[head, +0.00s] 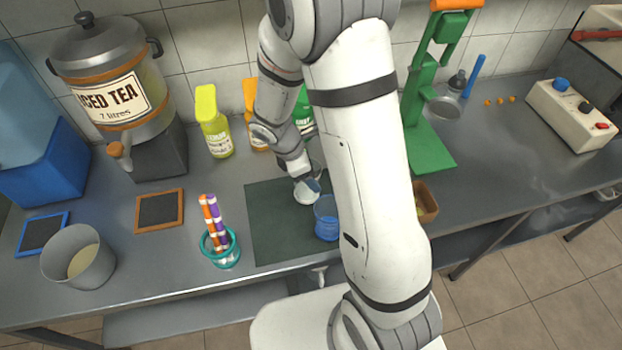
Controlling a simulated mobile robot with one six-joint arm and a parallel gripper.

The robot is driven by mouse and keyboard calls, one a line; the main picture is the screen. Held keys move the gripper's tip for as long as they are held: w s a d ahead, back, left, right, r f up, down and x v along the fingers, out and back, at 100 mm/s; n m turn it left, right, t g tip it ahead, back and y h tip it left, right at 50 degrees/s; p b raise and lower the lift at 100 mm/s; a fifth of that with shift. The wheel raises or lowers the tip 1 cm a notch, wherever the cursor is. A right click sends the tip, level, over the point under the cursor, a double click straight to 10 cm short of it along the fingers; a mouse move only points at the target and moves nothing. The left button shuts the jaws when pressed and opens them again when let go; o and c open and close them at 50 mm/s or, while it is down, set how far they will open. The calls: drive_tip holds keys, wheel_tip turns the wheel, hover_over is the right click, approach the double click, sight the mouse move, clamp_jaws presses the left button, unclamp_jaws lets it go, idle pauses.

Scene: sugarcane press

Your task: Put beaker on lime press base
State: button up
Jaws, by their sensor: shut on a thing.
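The lime press stands at the back right with a green column, an orange handle and a flat green lime press base (432,152). Its left part is hidden by my arm. My gripper (304,178) is low over the dark mat left of my arm. It is shut on a small clear, whitish vessel, which looks like the beaker (307,195). The fingers are small in the picture and hide part of it. I cannot tell whether the beaker touches the mat. The gripper is to the left of the press base, with my arm between them in the picture.
A blue cup (326,224) stands close beside the beaker, partly behind my arm. A teal-rimmed jar with straws (222,252), a metal pot (78,258) and an iced tea dispenser (115,85) are at left. Bottles (214,128) stand behind. A brown box (427,203) is right of my arm.

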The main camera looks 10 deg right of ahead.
sight(303, 194)
drive_tip(key=shift+f, duration=1.55)
drive_tip(key=shift+s, duration=0.1)
drive_tip(key=shift+f+b, duration=0.25)
drive_tip(key=shift+b, duration=0.05)
drive_tip(key=o, duration=1)
drive_tip(key=shift+r, duration=0.1)
